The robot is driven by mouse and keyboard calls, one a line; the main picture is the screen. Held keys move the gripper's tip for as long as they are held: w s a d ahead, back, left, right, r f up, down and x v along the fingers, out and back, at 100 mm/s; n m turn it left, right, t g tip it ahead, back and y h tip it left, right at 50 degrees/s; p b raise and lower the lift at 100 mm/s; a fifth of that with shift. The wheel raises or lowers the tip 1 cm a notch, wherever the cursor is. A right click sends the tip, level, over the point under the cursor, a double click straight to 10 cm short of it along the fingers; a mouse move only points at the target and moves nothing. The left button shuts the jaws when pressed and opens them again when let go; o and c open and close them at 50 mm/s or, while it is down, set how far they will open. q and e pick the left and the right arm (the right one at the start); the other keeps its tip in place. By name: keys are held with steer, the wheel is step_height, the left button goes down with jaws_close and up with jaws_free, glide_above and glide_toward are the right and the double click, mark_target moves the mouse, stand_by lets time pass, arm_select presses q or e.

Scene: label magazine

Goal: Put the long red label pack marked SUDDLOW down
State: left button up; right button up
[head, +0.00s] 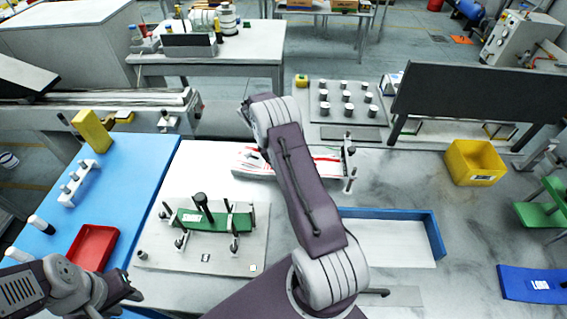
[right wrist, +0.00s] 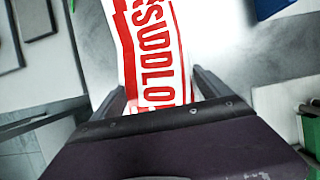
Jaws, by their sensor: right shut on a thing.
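The long red-and-white label pack marked SUDDLOW (right wrist: 158,55) lies between the two fingers of my right gripper (right wrist: 160,92) in the right wrist view. That gripper is shut on it, and the pack stretches away from the fingers. In the head view the red-and-white pack (head: 253,162) shows on both sides of my right arm, which hides its middle and the right gripper. I cannot tell whether the pack touches the surface beneath it. My left gripper (head: 132,289) is at the lower left, beside the red tray, with nothing seen in it; its finger gap is unclear.
A fixture plate (head: 160,258) with a green pack and posts stands left of my right arm. A blue-rimmed tray (head: 437,235) with an empty white floor lies to the right. A yellow bin (head: 474,162), a red tray (head: 93,248) and a blue pack (head: 533,285) stand around.

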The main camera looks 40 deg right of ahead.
steer(key=o, duration=1.9)
steer(key=b+v, duration=0.1)
steer(key=v, duration=1.1)
steer(key=shift+s, duration=0.1)
